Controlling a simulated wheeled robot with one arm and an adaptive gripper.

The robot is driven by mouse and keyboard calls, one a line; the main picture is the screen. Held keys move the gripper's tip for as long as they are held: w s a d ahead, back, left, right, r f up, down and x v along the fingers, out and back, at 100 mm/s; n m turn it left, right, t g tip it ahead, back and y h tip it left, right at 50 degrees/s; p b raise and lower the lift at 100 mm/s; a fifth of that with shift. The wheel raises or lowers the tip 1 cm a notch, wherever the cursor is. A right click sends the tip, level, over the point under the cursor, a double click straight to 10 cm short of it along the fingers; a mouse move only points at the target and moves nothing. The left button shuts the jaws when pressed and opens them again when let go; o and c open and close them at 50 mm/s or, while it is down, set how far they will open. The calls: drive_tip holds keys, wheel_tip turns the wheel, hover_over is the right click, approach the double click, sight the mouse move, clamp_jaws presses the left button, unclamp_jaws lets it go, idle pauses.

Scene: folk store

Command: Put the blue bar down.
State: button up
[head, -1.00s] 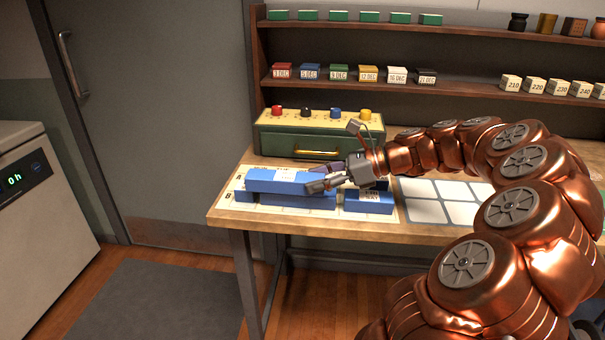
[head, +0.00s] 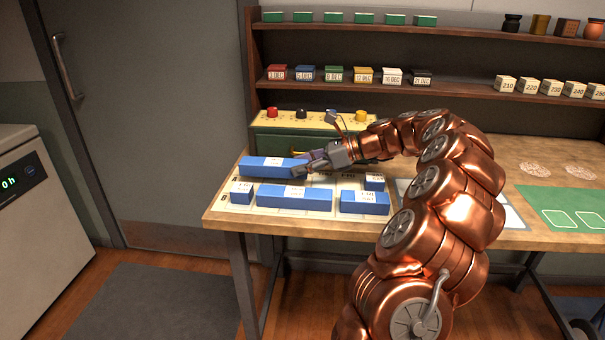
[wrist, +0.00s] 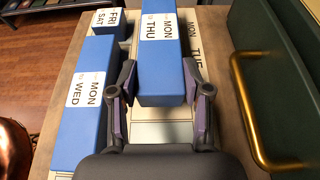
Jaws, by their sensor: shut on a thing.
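A long blue bar (head: 268,167) with a white label reading MON and THU lies along the back left of a pale printed board (head: 236,207) on the bench. It shows between the fingers in the wrist view (wrist: 160,50). My gripper (head: 303,164) is shut on its right end in the head view; the fingers also show in the wrist view (wrist: 160,72), one on each side. The bar is at or just above the board; I cannot tell if it touches.
Another long blue bar (head: 293,197), labelled MON and WED, lies in front. Small blue blocks (head: 242,195) (head: 375,182) and a mid-sized one (head: 364,203) sit on the board. A green box (head: 270,144) with a brass handle (wrist: 250,110) stands behind.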

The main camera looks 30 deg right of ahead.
wheel_tip(320, 180, down, 3)
drive_tip(key=shift+r, duration=0.15)
drive_tip(key=o, duration=1.2)
drive_tip(key=shift+o, duration=0.2)
drive_tip(key=p+v, duration=0.1)
drive_tip(key=v, duration=1.1)
drive_tip(key=shift+a, duration=0.1)
